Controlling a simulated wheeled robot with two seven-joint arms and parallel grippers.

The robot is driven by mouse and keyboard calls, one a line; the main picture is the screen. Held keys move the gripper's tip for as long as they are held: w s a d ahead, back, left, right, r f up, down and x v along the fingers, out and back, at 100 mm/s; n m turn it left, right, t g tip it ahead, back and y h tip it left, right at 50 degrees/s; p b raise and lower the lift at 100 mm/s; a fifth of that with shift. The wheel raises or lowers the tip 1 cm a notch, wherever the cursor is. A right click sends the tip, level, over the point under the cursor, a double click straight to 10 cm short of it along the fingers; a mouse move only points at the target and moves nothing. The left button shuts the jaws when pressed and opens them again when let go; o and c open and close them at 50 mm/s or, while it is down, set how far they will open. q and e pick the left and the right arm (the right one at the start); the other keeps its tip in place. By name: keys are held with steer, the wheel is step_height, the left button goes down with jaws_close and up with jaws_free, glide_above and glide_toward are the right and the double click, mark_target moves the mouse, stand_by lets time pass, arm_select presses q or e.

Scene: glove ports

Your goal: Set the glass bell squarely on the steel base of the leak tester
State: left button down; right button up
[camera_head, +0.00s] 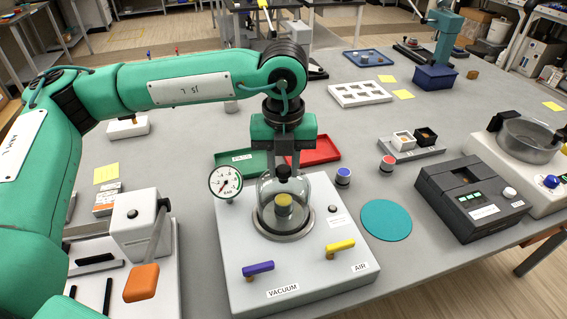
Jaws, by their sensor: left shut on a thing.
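The clear glass bell (301,200) is upright, with a black knob (283,171) on top. My left gripper (284,163) points straight down and is shut on this knob. The bell is over the round steel base (301,231) of the leak tester (235,284) and looks roughly centred on it. I cannot tell whether its rim touches the base all round or hangs slightly above. A yellowish part (284,201) shows through the glass. My right gripper is not in view.
The tester carries a pressure gauge (225,182), a purple vacuum lever (258,268) and a yellow air lever (341,246). Green (232,165) and red (318,150) trays lie behind it. A teal disc (386,220) lies right. An orange-handled press (142,282) stands left.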

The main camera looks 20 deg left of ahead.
arm_select(q)
steer(key=shift+f, duration=0.25)
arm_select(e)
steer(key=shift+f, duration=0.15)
arm_select(q)
steer(key=c, duration=1.1)
jaws_free()
steer(key=shift+c, duration=0.2)
steer(key=shift+o, duration=0.5)
step_height(320, 180, up, 9)
steer(key=shift+r+b, duration=0.1)
steer(key=shift+b, duration=0.95)
steer(key=shift+r, duration=2.3)
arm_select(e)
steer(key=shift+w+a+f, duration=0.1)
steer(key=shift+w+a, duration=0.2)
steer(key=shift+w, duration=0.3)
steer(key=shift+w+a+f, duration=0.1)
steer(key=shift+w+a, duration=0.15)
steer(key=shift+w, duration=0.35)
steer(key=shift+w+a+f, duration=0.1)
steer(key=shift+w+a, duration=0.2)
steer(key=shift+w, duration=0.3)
